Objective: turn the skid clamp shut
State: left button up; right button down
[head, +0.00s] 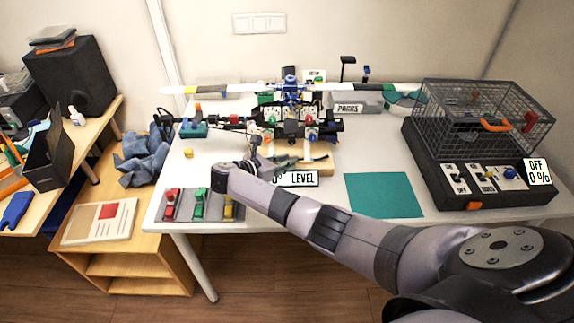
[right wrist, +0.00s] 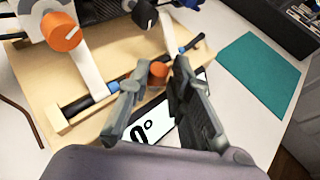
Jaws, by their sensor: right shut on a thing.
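The skid clamp has an orange knob (right wrist: 158,72) at the front edge of a light wooden stand (right wrist: 75,135). My right gripper (right wrist: 157,80) has one finger on each side of this knob and is shut on it. The fingers hide part of the knob. A dark skid tube (right wrist: 100,99) with blue bands lies along the stand beside it. In the head view, my right gripper (head: 280,161) is at the front of the stand, below the model helicopter (head: 291,97), and the clamp is too small to tell there. My left gripper is not in view.
A second, larger orange knob (right wrist: 60,32) with a white mark is farther back on the stand. A "0° LEVEL" plate (head: 299,180) stands in front. A teal mat (head: 383,195) lies to the right, and a wire cage (head: 480,115) stands beyond it.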

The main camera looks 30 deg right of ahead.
jog(key=m+g+b, duration=0.2)
jog(key=b, duration=0.1)
jog(key=shift+w+a+f, duration=0.1)
jog(key=shift+w+f, duration=0.05)
jog(key=shift+w, duration=0.2)
jog(key=shift+w+r+m+g+b, duration=0.1)
jog(key=shift+r+m+g+b, duration=0.15)
jog(key=shift+m+g+b, duration=0.6)
jog(key=shift+r, duration=0.1)
jog(key=c, duration=1.8)
grip_release()
jog(key=shift+o, duration=1.4)
